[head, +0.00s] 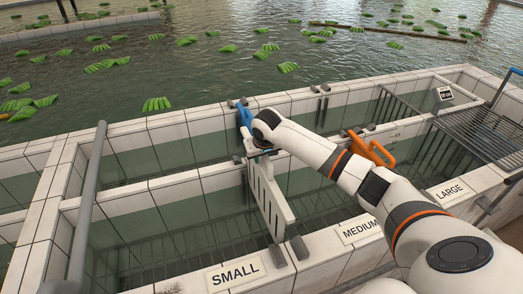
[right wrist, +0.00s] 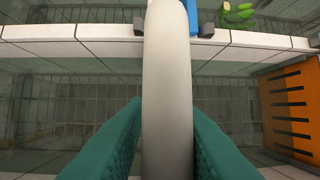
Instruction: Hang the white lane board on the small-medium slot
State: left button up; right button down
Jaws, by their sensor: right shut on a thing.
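The white lane board (head: 268,195) is a pale slatted panel. In the head view it hangs upright over the tank between the SMALL sign (head: 236,274) and the MEDIUM sign (head: 359,229). My right gripper (head: 259,150) is shut on its top bar. In the right wrist view the pale bar (right wrist: 168,70) runs between the two teal fingers of that gripper (right wrist: 167,125). The board's near end is close to a pair of dark brackets (head: 288,252) on the front wall. I cannot tell whether it rests in them. My left gripper is not in view.
A blue piece (head: 244,114) is at the far wall just beyond my right gripper. An orange slatted board (head: 372,149) hangs to the right. A grey rail (head: 88,205) is at left, a metal rack (head: 485,135) at right. Green bunches (head: 157,104) float in the water behind.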

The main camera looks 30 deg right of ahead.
aim_at(261, 186)
jog(key=shift+f+b, duration=1.25)
jog(key=shift+f, duration=0.35)
notch_tip(261, 186, down, 8)
jog(key=b, duration=0.9)
jog(key=shift+f, duration=1.5)
grip_release()
